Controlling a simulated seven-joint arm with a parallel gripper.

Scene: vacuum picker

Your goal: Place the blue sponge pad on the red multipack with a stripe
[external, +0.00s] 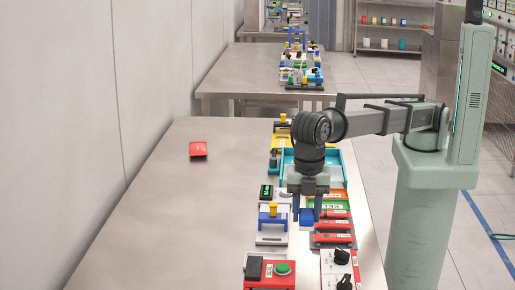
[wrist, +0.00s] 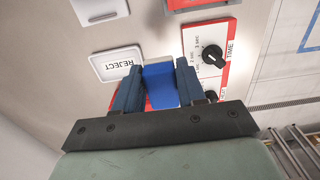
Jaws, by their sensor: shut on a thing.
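My gripper (external: 307,214) points down over the right part of the metal table, above the row of panels. It is shut on the blue sponge pad (external: 306,218). In the wrist view the blue sponge pad (wrist: 160,84) sits between the two dark blue fingers of my gripper (wrist: 159,80), clear of the panels. A small red pack (external: 198,149) lies alone on the far left part of the table, well away from my gripper. It looks like the red multipack; its stripe is too small to make out. It does not show in the wrist view.
Panels line the table's right side: a red box with a green button (external: 283,269), red bars (external: 333,225), a blue-yellow fixture (external: 272,213) and a teal tray (external: 286,158). The wrist view shows a REJECT plate (wrist: 117,64) and black knob (wrist: 212,56).

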